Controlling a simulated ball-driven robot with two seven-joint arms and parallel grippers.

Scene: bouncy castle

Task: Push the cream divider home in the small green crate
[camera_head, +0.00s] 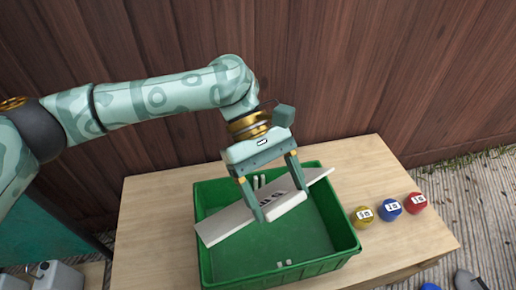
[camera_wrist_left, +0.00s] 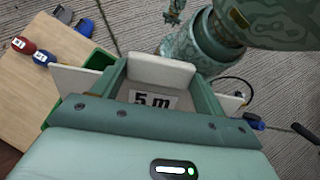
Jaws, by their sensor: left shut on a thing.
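The cream divider (camera_head: 226,222) is a long pale board with a thick block at its middle and a black-on-white label, "5 m" in the left wrist view (camera_wrist_left: 153,99). It lies slantwise over the small green crate (camera_head: 343,254), its ends near the left rim and beyond the back right corner. Whether it touches the rim I cannot tell. My left gripper (camera_head: 282,204) is shut on the divider at its middle, one finger at each end of the block.
The crate stands on a wooden table (camera_head: 150,215). A brown plank wall (camera_head: 340,70) rises behind. The table's left side is bare.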

